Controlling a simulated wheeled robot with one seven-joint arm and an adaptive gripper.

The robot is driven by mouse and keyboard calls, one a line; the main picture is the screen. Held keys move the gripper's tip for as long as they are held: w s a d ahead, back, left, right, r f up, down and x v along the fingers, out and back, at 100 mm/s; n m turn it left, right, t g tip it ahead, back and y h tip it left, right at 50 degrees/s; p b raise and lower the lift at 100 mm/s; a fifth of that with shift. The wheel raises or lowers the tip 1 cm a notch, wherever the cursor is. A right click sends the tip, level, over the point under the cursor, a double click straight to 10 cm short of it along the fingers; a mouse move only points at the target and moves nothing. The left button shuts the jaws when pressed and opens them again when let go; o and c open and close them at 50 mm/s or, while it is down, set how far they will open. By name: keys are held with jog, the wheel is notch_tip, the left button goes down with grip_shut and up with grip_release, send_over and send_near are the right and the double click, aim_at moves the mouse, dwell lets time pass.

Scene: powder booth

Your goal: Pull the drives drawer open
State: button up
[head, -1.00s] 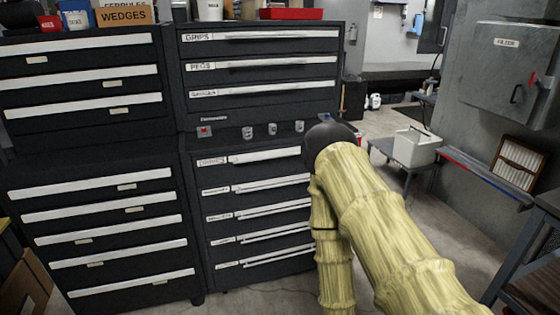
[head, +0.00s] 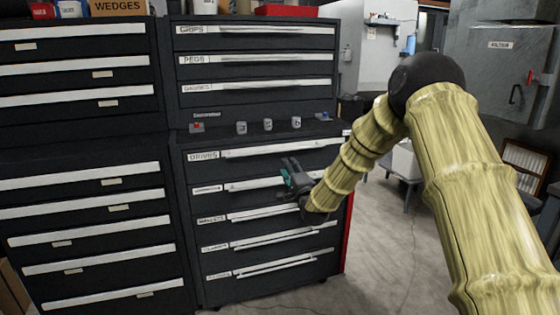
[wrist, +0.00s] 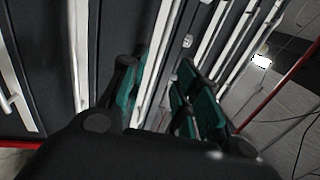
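The drives drawer (head: 240,164) is the top drawer of the lower right black cabinet. It has a DRIVES label at its left and a long pale handle (head: 280,148). It looks shut, flush with the drawers below. My gripper (head: 289,166) is in front of this cabinet, toward its right side, just below the drives handle and overlapping the second drawer in the head view. In the wrist view my gripper (wrist: 163,70) has its teal-padded fingers apart, with pale handle strips beyond. I cannot tell which strip lies between them, or whether they touch it.
Several more drawers with pale handles lie below, including the second drawer (head: 208,188). Small items, such as a grey one (head: 268,125), stand on the ledge above. Another drawer cabinet (head: 90,215) stands left.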

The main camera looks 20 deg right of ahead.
send_near(263, 143)
jog(key=w+d, duration=0.5)
jog(key=shift+f, duration=0.35)
grip_shut()
